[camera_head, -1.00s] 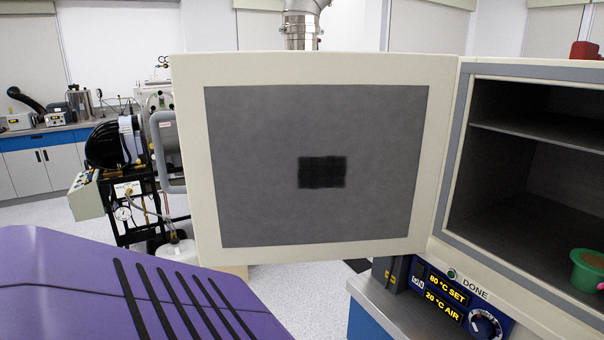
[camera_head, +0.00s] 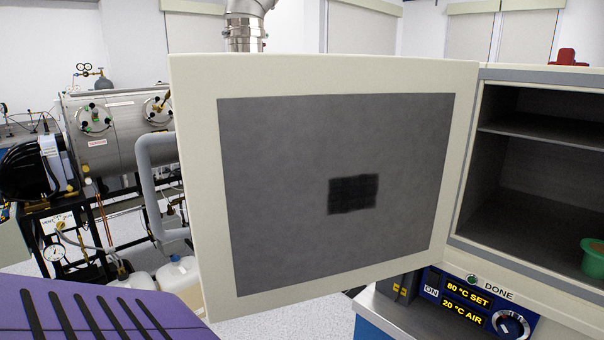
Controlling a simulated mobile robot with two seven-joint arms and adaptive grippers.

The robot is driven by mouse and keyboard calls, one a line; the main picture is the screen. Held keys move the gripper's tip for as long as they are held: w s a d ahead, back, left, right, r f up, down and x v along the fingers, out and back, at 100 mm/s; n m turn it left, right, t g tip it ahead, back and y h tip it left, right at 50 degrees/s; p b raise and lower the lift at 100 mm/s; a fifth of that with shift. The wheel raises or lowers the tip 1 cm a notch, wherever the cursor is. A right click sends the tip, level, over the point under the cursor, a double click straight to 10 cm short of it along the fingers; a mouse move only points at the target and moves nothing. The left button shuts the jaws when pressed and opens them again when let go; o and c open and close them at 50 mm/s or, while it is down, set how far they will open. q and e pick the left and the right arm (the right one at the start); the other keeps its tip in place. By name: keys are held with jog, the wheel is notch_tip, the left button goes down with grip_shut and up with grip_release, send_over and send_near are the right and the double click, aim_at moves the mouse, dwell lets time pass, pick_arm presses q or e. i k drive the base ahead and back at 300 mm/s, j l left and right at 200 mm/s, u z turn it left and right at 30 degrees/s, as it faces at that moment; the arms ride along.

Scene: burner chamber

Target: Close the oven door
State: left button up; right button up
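The oven door (camera_head: 335,190) stands wide open, its cream frame and grey inner panel facing me, with a dark square patch in the panel. It is hinged at the left edge of the oven opening. A thick grey handle (camera_head: 150,185) shows past the door's left edge, on its far side. The oven (camera_head: 545,160) at the right shows a dark interior with a shelf. A green pot (camera_head: 594,259) stands inside at the right edge of the picture. Neither gripper is in view.
A control panel (camera_head: 468,300) reading 80 °C SET and 20 °C AIR sits below the oven opening. A steel burner chamber (camera_head: 115,135) and black equipment stand behind at left. White jugs (camera_head: 180,273) stand on the floor below the handle. A purple, black-slotted surface (camera_head: 90,315) fills the lower left.

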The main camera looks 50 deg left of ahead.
aim_at(305, 176)
jog(key=k+j+z, duration=0.2)
jog(key=k+j, duration=0.15)
jog(key=j, duration=0.3)
jog(key=k+j+z, duration=0.2)
jog(key=k+j, duration=0.15)
jog(key=j, duration=0.25)
jog(key=k+j+z, duration=0.2)
jog(key=k+j, duration=0.25)
jog(key=j+z, duration=0.15)
jog(key=j, duration=0.45)
jog(key=k+j+z, duration=0.1)
jog(key=j, duration=0.5)
